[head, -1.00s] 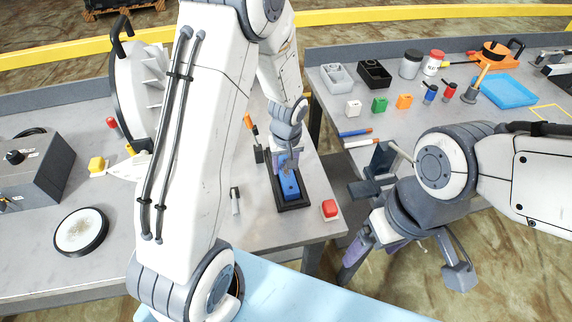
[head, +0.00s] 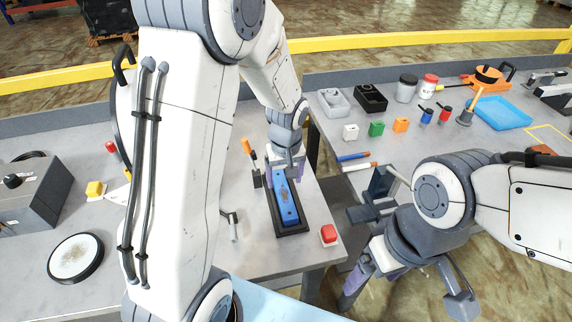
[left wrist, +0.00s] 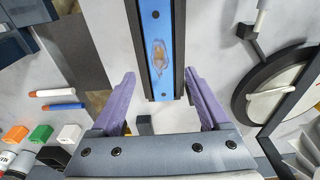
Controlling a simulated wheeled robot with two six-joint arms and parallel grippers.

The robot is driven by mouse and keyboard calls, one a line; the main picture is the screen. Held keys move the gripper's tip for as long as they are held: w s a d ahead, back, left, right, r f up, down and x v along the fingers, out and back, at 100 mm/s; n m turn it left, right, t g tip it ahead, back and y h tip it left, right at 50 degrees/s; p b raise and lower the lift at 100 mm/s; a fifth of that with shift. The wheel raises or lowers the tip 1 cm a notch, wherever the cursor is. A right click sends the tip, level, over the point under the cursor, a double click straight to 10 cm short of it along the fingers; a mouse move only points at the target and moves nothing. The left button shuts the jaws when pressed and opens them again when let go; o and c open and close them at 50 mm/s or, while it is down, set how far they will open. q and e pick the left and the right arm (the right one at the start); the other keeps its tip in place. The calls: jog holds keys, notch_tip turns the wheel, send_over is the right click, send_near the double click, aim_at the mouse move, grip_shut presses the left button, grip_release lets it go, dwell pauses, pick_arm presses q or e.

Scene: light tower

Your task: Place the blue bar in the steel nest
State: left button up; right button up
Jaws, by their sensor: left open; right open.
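The blue bar (head: 287,207) lies lengthwise inside the dark, rimmed steel nest (head: 293,233) on the left table. In the left wrist view the bar (left wrist: 159,45) runs between the dark nest walls (left wrist: 136,40), with a brownish worn patch on its top. I cannot tell how deep it sits. My left gripper (head: 285,174) is open above the far end of the bar. In the left wrist view its purple fingers (left wrist: 160,76) are spread wide either side of the bar, holding nothing. My right gripper (head: 405,285) is open and empty in front of the tables' gap.
A red block (head: 328,235) sits right of the nest, and a grey handled tool (head: 234,228) left of it. An orange-handled tool (head: 249,150) stands by the nest's far end. The right table holds small blocks, jars and a blue tray (head: 503,112).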

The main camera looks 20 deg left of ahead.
aim_at(285, 197)
pick_arm(q)
notch_tip(285, 197, up, 6)
jog(key=f, duration=0.1)
jog(key=s+d+r+m, duration=0.2)
jog(key=s+d+m, duration=0.2)
jog(key=s, duration=0.3)
jog(key=s+d+r+m+h, duration=0.1)
jog(key=s+d+m, duration=0.4)
jog(key=s, duration=0.3)
jog(key=s+d+r+m+g, duration=0.1)
jog(key=s+d+m, duration=0.3)
jog(key=s, duration=0.4)
jog(key=shift+d+r+m+h, duration=0.4)
jog(key=shift+r+m, duration=0.2)
jog(key=shift+r, duration=0.2)
jog(key=shift+a, duration=0.1)
